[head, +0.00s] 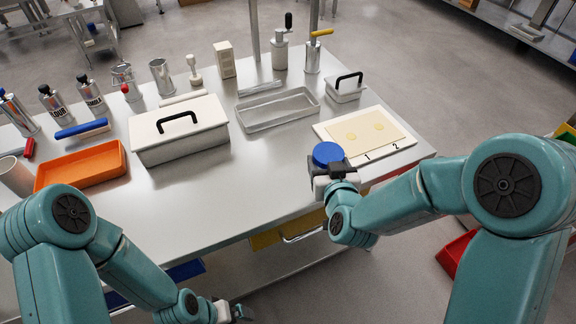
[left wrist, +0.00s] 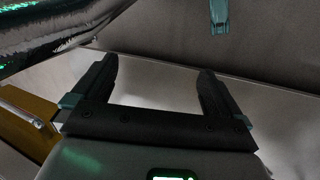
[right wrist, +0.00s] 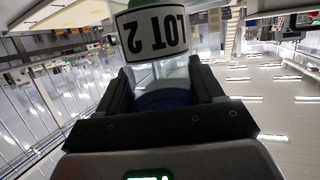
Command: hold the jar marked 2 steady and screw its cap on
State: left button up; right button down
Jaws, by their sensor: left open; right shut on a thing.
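My right gripper (head: 329,170) is shut on the jar marked 2 and holds it near the front edge of the table. The head view shows a round blue cap (head: 327,153) at this gripper; most of the jar is hidden. In the right wrist view the clear jar (right wrist: 152,32) bears a white "LOT 2" label, upside down in the picture. Blue (right wrist: 163,98) shows between the fingers; I cannot tell whether the cap is seated. My left gripper (head: 234,312) is low before the table; in the left wrist view (left wrist: 156,72) it is open and empty.
The table (head: 235,185) has clear room along its front. A white board (head: 405,151) marked 1 and 2 carries a pasta sheet beyond the right gripper. A white lidded box (head: 180,150), an orange tray (head: 52,176) and a clear tray (head: 247,117) stand farther left.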

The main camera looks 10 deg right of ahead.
jog(key=d, duration=0.1)
jog(key=d+f, duration=0.1)
jog(key=d, duration=0.2)
jog(key=shift+s+d+f, duration=0.15)
jog(key=shift+s, duration=0.15)
pick_arm(q)
jog(key=c, duration=1.1)
pick_arm(e)
jog(key=shift+w, duration=0.15)
